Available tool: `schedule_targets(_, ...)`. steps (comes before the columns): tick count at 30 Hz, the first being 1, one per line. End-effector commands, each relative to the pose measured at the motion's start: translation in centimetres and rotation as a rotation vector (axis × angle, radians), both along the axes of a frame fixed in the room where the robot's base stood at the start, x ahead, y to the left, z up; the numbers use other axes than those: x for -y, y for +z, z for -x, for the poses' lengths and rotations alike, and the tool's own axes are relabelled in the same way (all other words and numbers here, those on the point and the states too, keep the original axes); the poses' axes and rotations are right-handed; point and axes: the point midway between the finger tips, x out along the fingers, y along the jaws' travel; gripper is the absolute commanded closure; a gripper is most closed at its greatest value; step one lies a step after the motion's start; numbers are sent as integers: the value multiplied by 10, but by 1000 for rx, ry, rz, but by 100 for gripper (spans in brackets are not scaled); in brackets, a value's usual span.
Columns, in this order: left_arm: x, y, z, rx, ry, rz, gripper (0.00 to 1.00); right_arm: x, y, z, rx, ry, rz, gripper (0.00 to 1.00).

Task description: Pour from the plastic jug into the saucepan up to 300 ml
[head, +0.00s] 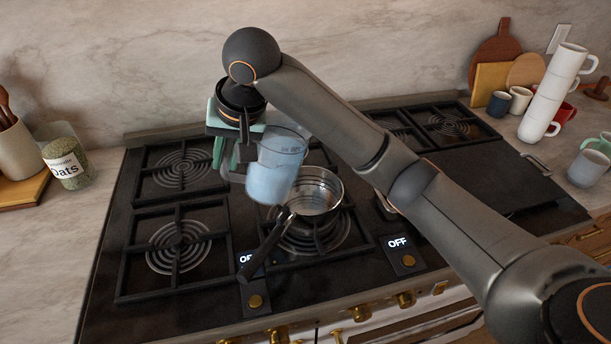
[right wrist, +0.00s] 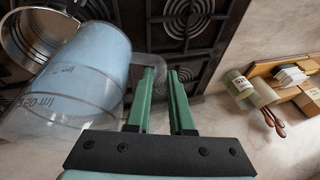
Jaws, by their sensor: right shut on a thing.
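The plastic jug (head: 274,172) is clear, has printed marks and holds pale blue liquid in its lower part. My right gripper (head: 232,158) is shut on its handle, and the jug hangs over the hob, slightly tilted. The green fingers (right wrist: 162,100) and the jug (right wrist: 85,75) also show in the right wrist view. The steel saucepan (head: 322,195) stands on a middle burner, just right of and partly behind the jug, its dark handle toward the front left. Its rim (right wrist: 30,48) shows in the right wrist view. How much is inside it cannot be told. My left gripper is out of view.
A jar of oats (head: 68,164) and a utensil crock (head: 18,150) stand left of the hob (head: 205,285). Stacked white mugs (head: 553,95), other cups (head: 587,166) and boards (head: 490,85) stand at the right. The left burners are clear.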

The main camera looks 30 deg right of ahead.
Motion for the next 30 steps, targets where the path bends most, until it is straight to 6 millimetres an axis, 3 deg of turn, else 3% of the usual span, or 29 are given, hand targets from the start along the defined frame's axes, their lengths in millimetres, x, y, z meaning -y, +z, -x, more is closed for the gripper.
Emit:
schedule_targets(10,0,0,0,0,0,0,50,-3,16,0,17,-1,-135,100)
schedule_targets(25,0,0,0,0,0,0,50,-3,18,0,17,-1,-150,100)
schedule_targets(30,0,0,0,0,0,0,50,-2,23,0,22,-1,-234,100)
